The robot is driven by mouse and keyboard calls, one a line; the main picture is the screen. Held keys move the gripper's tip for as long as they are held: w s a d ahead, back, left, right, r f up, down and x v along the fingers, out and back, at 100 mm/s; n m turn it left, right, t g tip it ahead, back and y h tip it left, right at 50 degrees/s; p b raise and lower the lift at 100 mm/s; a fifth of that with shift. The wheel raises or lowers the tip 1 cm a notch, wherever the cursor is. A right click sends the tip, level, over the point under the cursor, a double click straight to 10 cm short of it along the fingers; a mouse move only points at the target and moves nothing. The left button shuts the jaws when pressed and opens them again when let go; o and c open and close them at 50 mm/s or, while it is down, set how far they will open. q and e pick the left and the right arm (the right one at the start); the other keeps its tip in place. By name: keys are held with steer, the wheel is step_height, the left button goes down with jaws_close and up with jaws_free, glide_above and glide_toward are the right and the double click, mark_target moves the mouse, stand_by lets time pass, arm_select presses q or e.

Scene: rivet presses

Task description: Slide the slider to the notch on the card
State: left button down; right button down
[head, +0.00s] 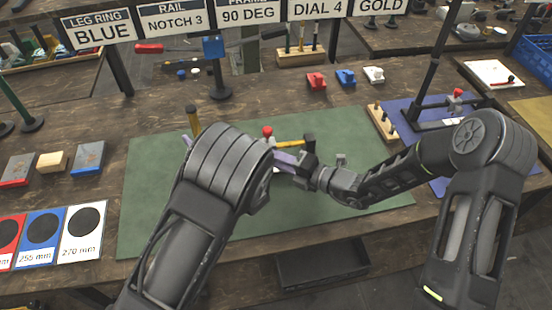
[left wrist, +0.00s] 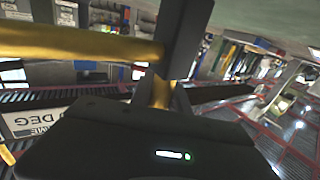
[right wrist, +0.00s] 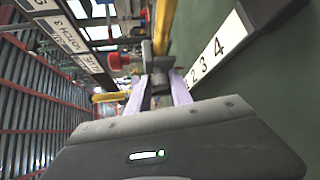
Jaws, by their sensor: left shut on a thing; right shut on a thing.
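The card (head: 172,19) on the board reads "RAIL NOTCH 3". A yellow rail (head: 292,143) stands over the green mat; it also shows in the right wrist view (right wrist: 164,22). A red knob (head: 267,131) sits at the slider, and it shows in the right wrist view (right wrist: 120,60) beside a grey block. A white scale strip (right wrist: 213,52) shows 2, 3 and 4. My right gripper (right wrist: 157,88) has lavender fingers shut on the slider. My left gripper (left wrist: 165,92) is shut on a yellow bar of the rail; my forearm hides most of it in the head view. I cannot tell the slider's exact notch.
The green mat (head: 150,215) lies under the work. Red, blue and white clamps (head: 345,77) stand behind it. A wooden block with pegs (head: 382,122) is to the right, beside a blue mat. Size cards (head: 83,232) and several small blocks lie at left.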

stand_by(0.8)
steer(key=d, duration=0.3)
steer(key=shift+w+d, duration=0.25)
steer(key=shift+w, duration=0.05)
steer(key=c, duration=1.1)
jaws_free()
steer(key=shift+c, duration=0.2)
steer(key=v, duration=1.2)
steer(key=shift+a+f, duration=0.1)
